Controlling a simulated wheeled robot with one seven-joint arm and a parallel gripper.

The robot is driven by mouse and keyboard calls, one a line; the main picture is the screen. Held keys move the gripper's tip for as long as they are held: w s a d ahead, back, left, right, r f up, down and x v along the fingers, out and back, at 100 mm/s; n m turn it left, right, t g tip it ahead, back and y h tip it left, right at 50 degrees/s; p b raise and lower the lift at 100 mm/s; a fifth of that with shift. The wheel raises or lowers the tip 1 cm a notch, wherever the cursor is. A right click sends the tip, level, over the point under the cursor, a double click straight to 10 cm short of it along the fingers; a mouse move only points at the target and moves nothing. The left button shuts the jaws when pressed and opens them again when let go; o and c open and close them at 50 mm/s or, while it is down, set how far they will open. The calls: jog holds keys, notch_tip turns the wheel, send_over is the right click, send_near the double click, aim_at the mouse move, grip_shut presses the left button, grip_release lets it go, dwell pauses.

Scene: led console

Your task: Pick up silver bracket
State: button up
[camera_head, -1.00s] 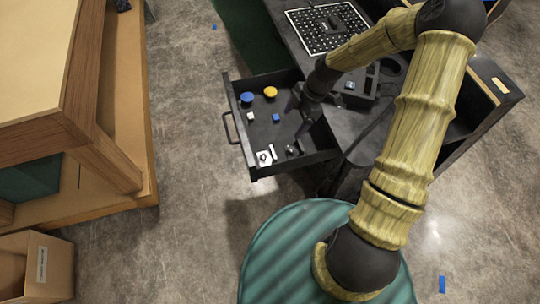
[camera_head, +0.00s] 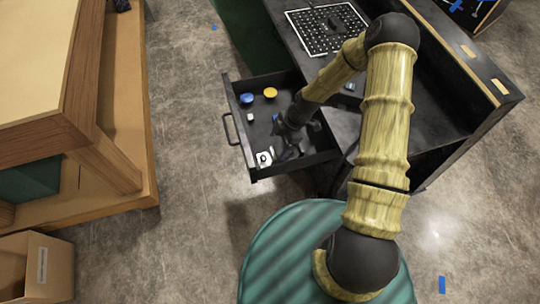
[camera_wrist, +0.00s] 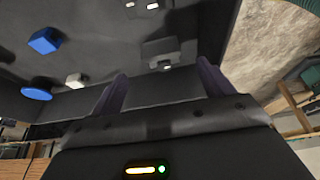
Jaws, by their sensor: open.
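A grey, shiny bracket-like piece (camera_wrist: 164,50) lies on the dark drawer floor in the wrist view, just beyond my fingertips and roughly between them. I take it for the silver bracket; in the head view my gripper largely hides it. My gripper (camera_wrist: 162,74) is open and empty, its two dark fingers pointing at the piece without visibly holding it.
The drawer also holds a blue disc (camera_head: 247,98), a yellow disc (camera_head: 270,92), a white cube (camera_head: 250,117), a blue cube (camera_wrist: 44,40) and a whitish plate (camera_head: 264,158) near its front wall. The desk (camera_head: 425,112) stands to the right, a wooden table (camera_head: 130,120) to the left.

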aim_at(273, 153)
jog(key=shift+s, duration=0.2)
jog(key=shift+d+p+x, duration=0.15)
jog(key=shift+p+x, duration=0.05)
jog(key=shift+x, duration=1.1)
jog(key=shift+d+p+x, duration=0.15)
jog(key=shift+x, duration=1.1)
jog(key=shift+w+f, duration=0.15)
jog(key=shift+w, duration=0.05)
jog(key=shift+w, duration=0.1)
jog(key=shift+c, duration=0.4)
jog(key=shift+a, duration=0.2)
jog(key=c, duration=0.7)
jog(key=shift+d, duration=0.1)
jog(key=c, duration=0.3)
jog(key=shift+d, duration=0.2)
jog(key=shift+c, duration=0.2)
